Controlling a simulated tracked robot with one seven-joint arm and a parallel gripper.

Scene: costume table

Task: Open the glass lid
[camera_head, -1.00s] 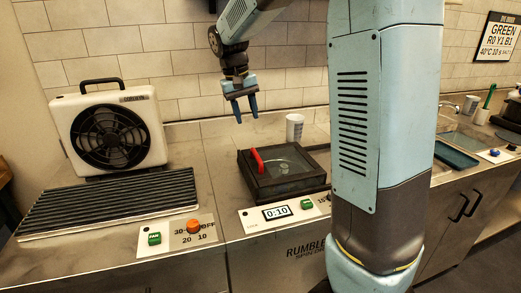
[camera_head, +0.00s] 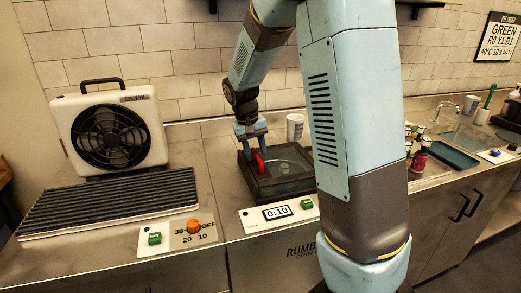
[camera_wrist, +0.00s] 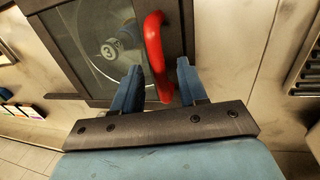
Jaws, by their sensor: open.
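The glass lid (camera_head: 287,160) lies closed and flat in its dark frame on the spin unit; it also shows in the wrist view (camera_wrist: 88,25). Its red handle (camera_head: 258,162) stands at the left side of the lid. My gripper (camera_head: 251,150) is lowered over that left side. In the wrist view my gripper (camera_wrist: 157,82) is open, with one blue finger on each side of the red handle (camera_wrist: 155,45) and gaps visible. Whether a finger touches the handle I cannot tell. A round item marked 3 shows through the glass.
A white fan (camera_head: 110,130) and a ribbed black rack (camera_head: 110,203) stand to the left. A panel with a 0:10 display (camera_head: 277,212) is in front of the lid. A white cup (camera_head: 295,127) stands behind it. Small bottles (camera_head: 419,160) stand to the right.

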